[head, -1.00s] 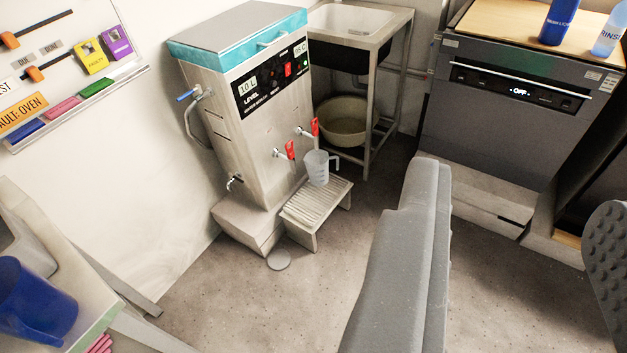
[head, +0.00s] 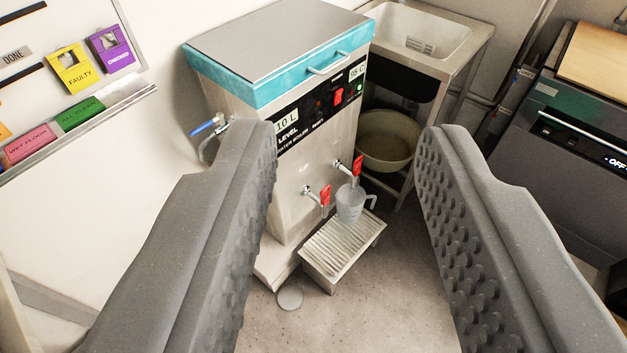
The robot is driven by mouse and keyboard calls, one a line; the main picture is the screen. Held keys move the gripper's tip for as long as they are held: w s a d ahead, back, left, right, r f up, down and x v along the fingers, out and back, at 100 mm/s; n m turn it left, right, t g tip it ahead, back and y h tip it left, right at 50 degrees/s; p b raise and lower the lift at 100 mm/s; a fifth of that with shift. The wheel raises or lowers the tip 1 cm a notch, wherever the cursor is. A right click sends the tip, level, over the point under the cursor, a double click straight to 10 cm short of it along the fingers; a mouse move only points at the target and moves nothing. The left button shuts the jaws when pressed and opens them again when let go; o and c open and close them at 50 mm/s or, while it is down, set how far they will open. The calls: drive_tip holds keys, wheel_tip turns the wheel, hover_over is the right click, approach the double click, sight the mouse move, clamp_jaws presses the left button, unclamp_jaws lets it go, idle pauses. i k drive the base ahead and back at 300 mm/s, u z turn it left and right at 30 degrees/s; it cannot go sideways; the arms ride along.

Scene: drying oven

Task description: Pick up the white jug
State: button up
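The white jug (head: 350,203) is small and translucent, with its handle on the right side. It appears under or just in front of the right red-handled tap of the water boiler (head: 240,160), over the slatted drip stand (head: 343,243). My gripper (head: 348,135) is open and empty. Its two grey studded fingers stand wide apart on either side of the boiler front in the picture, with the jug between them but farther away.
A sink (head: 425,35) stands behind the boiler, with a round basin (head: 388,140) beneath it. A dark machine (head: 570,150) stands at the right. A whiteboard with coloured tags (head: 70,70) is at the left.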

sight(350, 202)
drive_tip(key=i, duration=1.5)
drive_tip(key=z, duration=0.45)
